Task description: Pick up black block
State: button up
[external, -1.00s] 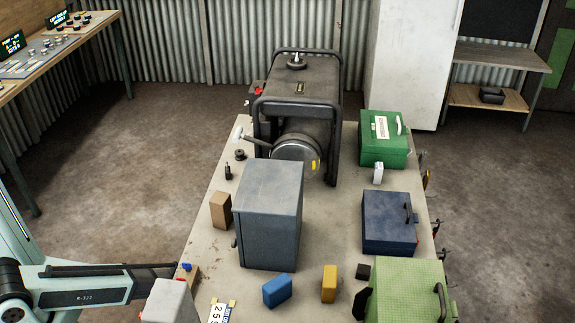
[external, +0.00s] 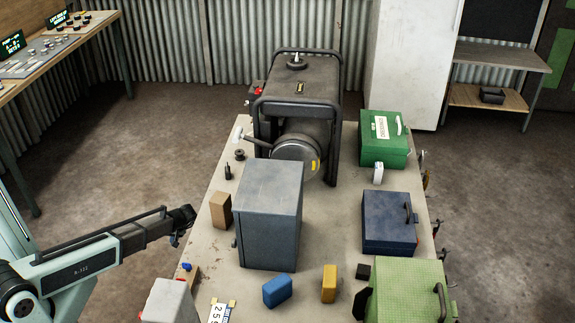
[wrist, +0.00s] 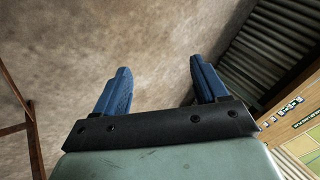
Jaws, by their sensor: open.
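A small black block (external: 363,271) lies on the workbench (external: 325,215) at the front right, between a yellow block (external: 329,283) and a light green box (external: 405,290). My gripper (external: 176,240) is off the bench's left edge, well to the left of the black block and apart from it. In the wrist view my gripper (wrist: 160,68) is open, with two blue fingers spread and nothing between them. The black block is not in the wrist view, which shows floor and wall.
A tall grey box (external: 268,215) stands between my gripper and the black block. A blue block (external: 277,290), a brown block (external: 221,209), a dark blue box (external: 390,222) and a green case (external: 384,138) are also on the bench. A large generator (external: 297,100) is at the back.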

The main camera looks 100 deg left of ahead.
jog(key=w+a+r+n+t, duration=0.1)
jog(key=w+a+r+t, duration=0.3)
jog(key=r, duration=0.7)
jog(key=w+a+r+n, duration=0.1)
jog(key=w+r+n, duration=0.1)
jog(key=w+r, duration=0.6)
jog(key=w+a+r+n+t, duration=0.1)
jog(key=w+a+r+t, duration=0.2)
jog(key=r, duration=1)
jog(key=w+d+r+m+t+y, duration=0.1)
jog(key=w+d+r+t, duration=0.15)
jog(key=w+r, duration=0.55)
jog(key=w+d+r+t, duration=0.1)
jog(key=w+d+r, duration=0.35)
jog(key=r, duration=0.75)
jog(key=w+d+r+m+t, duration=0.2)
jog(key=w+m+t, duration=0.2)
jog(key=w, duration=1.4)
jog(key=m+g+h, duration=0.1)
jog(key=m+g, duration=0.5)
jog(key=g, duration=0.1)
send_over(364, 269)
notch_tip(364, 269, down, 20)
jog(key=shift+w+d+r, duration=0.1)
jog(key=shift+w+r, duration=0.05)
jog(key=shift+s+f, duration=0.2)
jog(key=shift+f, duration=2.4)
jog(key=c, duration=1.3)
jog(key=shift+o, duration=0.2)
